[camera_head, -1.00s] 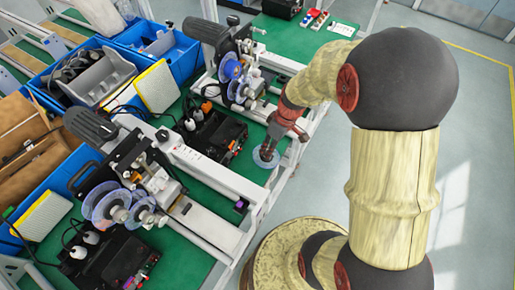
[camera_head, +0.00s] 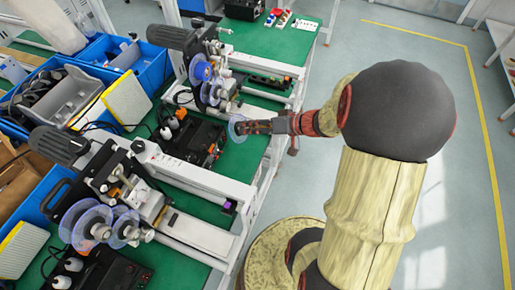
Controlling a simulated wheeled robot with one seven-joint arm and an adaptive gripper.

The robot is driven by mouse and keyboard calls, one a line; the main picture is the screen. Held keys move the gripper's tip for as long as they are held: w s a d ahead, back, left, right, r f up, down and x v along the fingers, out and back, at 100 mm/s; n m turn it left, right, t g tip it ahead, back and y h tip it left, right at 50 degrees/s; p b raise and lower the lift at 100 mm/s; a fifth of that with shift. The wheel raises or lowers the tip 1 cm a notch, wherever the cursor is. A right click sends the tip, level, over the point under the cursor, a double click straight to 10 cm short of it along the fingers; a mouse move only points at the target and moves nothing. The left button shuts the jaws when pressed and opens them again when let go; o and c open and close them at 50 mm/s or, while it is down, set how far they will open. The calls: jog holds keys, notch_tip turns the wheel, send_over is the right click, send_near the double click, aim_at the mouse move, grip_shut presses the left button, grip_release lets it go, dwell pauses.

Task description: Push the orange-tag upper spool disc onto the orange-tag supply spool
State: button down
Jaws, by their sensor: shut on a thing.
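My gripper (camera_head: 246,127) is shut on a clear, bluish disc (camera_head: 237,129), which I take to be the upper spool disc. It holds the disc roughly on edge above the table's right side, apart from the machines. The far coder carries a blue-rimmed spool (camera_head: 201,71) and a clear spool (camera_head: 213,93), up and left of my gripper. The near coder has two clear spools (camera_head: 91,224) (camera_head: 125,226) at lower left. No orange tag is clear enough to tell which spool is the orange-tag supply spool. The fingertips are small and partly merge with the disc.
A black control box (camera_head: 193,140) with a small orange piece (camera_head: 180,113) stands between the coders. White frame rails (camera_head: 185,178) run along the green table (camera_head: 239,158). Blue bins (camera_head: 110,55) line the left. The grey floor (camera_head: 450,190) at right is clear.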

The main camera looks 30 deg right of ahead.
aim_at(208, 72)
jog(key=w+a+r+t+y+p, duration=0.1)
jog(key=w+r+t, duration=0.4)
jog(key=w+r, duration=0.6)
jog(key=shift+r+y+p, duration=0.5)
jog(key=shift+r+y, duration=0.7)
jog(key=shift+r, duration=0.5)
jog(key=shift+a+b, duration=0.1)
jog(key=shift+b, duration=1.8)
jog(key=shift+w+a+b, duration=0.35)
jog(key=shift+w+b, duration=0.1)
jog(key=shift+w, duration=0.1)
dwell(0.4)
jog(key=c, duration=1.5)
grip_release()
jog(key=shift+o, duration=0.2)
